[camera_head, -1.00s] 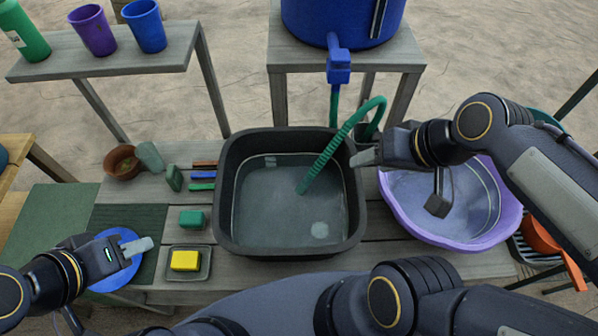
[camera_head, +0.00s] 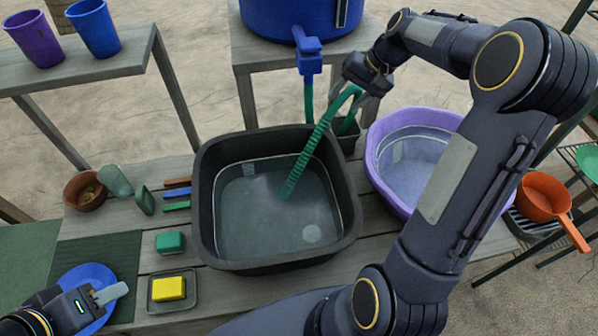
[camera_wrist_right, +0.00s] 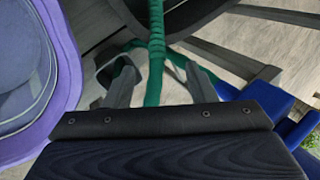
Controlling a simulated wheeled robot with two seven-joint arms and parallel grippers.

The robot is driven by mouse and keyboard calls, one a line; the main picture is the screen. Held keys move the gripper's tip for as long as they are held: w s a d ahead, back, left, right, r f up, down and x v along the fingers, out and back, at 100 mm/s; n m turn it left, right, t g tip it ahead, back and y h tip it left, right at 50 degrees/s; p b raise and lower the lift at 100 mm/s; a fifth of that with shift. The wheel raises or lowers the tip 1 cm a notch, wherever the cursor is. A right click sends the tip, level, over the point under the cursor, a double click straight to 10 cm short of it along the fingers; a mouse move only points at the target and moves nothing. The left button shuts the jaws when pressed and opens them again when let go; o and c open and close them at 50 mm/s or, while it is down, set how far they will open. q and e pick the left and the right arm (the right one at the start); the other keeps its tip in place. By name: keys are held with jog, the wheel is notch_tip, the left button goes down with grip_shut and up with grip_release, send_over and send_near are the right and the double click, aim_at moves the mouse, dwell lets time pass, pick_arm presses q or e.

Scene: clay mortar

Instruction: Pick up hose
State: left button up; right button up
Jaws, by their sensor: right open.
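The green ribbed hose (camera_head: 314,145) runs from the blue tap (camera_head: 309,60) on the barrel, arches up, and drops its free end into the black basin (camera_head: 205,205). My right gripper (camera_head: 366,86) is at the top of the hose's arch. In the right wrist view the hose (camera_wrist_right: 156,45) passes between the two spread fingers of the right gripper (camera_wrist_right: 160,84), with gaps beside it. My left gripper (camera_head: 108,294) is over the blue plate (camera_head: 82,275) at the lower left; whether its fingers are open is unclear.
A purple tub (camera_head: 375,160) stands right of the basin, partly behind my right arm. An orange pan (camera_head: 541,196) is further right. A yellow sponge (camera_head: 168,288), a green block (camera_head: 170,242) and a brown bowl (camera_head: 85,191) lie left of the basin.

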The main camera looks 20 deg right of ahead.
aim_at(328, 119)
jog(key=x, duration=0.6)
jog(key=d+p+x, duration=0.1)
jog(key=x, duration=0.2)
jog(key=shift+w+f, duration=0.15)
jog(key=shift+w, duration=0.1)
jog(key=c, duration=1)
jog(key=shift+c, duration=0.2)
jog(key=shift+r, duration=0.2)
